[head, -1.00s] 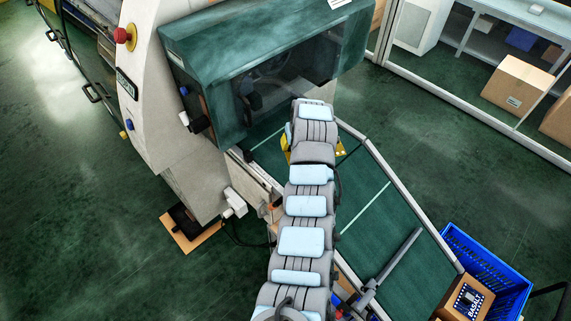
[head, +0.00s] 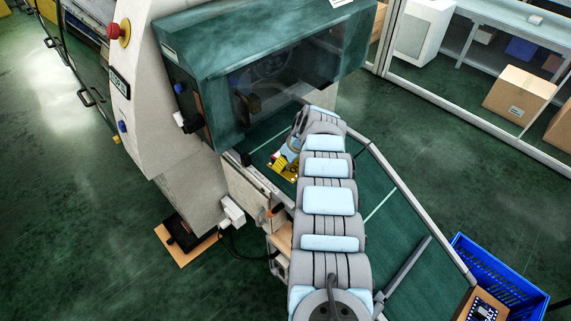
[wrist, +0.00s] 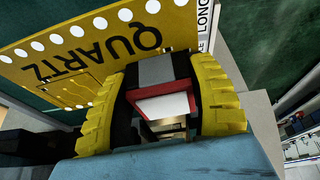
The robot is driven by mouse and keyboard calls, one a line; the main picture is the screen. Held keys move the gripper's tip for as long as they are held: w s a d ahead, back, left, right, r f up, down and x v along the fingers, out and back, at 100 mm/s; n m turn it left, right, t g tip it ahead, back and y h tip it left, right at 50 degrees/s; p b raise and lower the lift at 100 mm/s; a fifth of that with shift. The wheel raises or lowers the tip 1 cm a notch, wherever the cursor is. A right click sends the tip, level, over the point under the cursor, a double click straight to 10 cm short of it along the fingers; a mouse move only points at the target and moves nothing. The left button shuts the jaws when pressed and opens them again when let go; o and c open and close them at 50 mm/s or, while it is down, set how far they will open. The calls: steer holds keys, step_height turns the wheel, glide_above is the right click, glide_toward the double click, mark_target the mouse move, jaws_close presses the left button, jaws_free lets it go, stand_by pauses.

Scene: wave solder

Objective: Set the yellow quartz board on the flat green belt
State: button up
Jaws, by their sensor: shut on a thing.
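The yellow quartz board (wrist: 60,65) is in my gripper (wrist: 165,100) in the wrist view, with its lettering upside down. The yellow ribbed fingers are at the board's near edge, around a grey and red piece there. In the head view the board (head: 287,168) shows to the left of my arm's end, over the flat green belt (head: 390,235) just outside the machine's opening. My gripper (head: 285,158) is partly hidden by my arm there. I cannot tell whether the board touches the belt.
The machine hood (head: 200,60) stands close behind the gripper. A metal rail (head: 410,200) borders the belt's right side. A blue crate (head: 500,275) and a box with a dark board labelled basalt (head: 484,308) are at lower right.

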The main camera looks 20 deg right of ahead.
mark_target(283, 179)
steer(key=shift+s+a+f, duration=0.1)
steer(key=shift+s+f, duration=0.05)
steer(key=shift+f, duration=0.05)
steer(key=shift+s+p, duration=0.1)
steer(key=shift+p, duration=0.25)
steer(key=shift+f+b, duration=0.3)
steer(key=shift+f, duration=0.1)
step_height(283, 179, down, 5)
steer(key=b, duration=0.5)
steer(key=shift+f+b, duration=0.15)
steer(key=shift+b, duration=0.25)
steer(key=shift+f+b, duration=0.45)
steer(key=shift+b, duration=0.05)
steer(key=o, duration=1.3)
steer(key=shift+r, duration=0.15)
